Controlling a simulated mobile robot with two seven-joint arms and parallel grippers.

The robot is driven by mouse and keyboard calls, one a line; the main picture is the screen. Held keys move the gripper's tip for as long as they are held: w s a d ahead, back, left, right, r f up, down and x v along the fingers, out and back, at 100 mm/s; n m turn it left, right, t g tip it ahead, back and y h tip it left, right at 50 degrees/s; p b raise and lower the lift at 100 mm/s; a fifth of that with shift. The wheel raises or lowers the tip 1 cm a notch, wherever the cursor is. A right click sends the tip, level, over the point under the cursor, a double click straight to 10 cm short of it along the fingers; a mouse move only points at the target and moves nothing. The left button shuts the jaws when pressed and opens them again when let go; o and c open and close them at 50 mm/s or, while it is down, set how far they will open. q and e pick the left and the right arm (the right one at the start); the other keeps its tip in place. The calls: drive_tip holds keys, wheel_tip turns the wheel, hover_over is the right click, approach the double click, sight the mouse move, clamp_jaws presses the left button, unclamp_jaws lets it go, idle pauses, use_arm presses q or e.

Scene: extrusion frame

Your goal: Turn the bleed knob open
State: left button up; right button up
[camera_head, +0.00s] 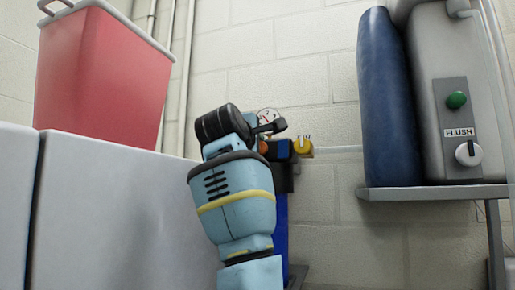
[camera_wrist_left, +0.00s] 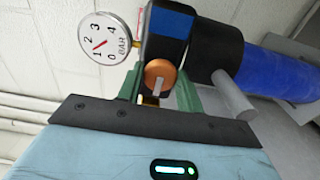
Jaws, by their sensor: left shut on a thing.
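The bleed knob appears to be the round copper-orange knob (camera_wrist_left: 160,73) with a pale bar across it, on the dark and blue valve body (camera_wrist_left: 168,38). In the left wrist view it sits between the green fingers of my left gripper (camera_wrist_left: 160,84), which is shut on it. In the head view my left gripper (camera_head: 261,137) reaches the fittings at the wall, and a bit of the orange knob (camera_head: 263,147) shows beside it. A round pressure gauge (camera_wrist_left: 105,42) marked BAR has its red needle near 1. My right gripper is not in view.
A yellow knob (camera_head: 302,145) sits just right of the blue fitting. A grey shelf (camera_head: 430,192) at right holds a blue cylinder (camera_head: 387,95) and a grey unit with a FLUSH dial (camera_head: 468,152). A red bin (camera_head: 100,75) stands on the white cabinet (camera_head: 120,190) at left.

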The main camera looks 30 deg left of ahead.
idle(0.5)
use_arm(q)
drive_tip(key=o, duration=1)
drive_tip(key=shift+v, duration=3.9)
